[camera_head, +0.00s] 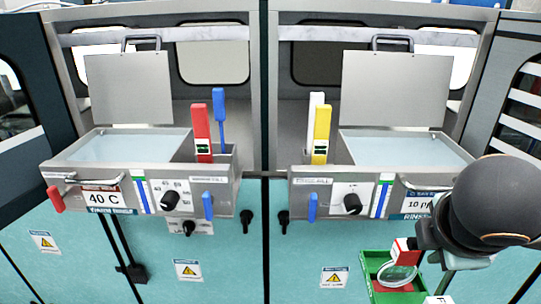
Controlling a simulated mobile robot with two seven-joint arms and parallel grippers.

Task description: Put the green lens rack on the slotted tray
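A green open-frame object (368,268) shows at the bottom right, low in front of the right module. I cannot tell whether it is the green lens rack or a tray. A red and white piece (403,253) and a pale ring (396,274) show over it, with red below. My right arm comes in from the right edge, its dark round joint large in view. Its end is beside the red and white piece, but its fingertips cannot be made out and I cannot tell if they touch it. My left gripper is out of view. No slotted tray is clearly identifiable.
Two dip modules stand side by side. The left tank (62,163) and right tank (459,166) have raised lids. Upright red (201,133), blue (219,119), white (315,101) and yellow (321,135) handles stand between them. Knobs and levers stick out of the fronts.

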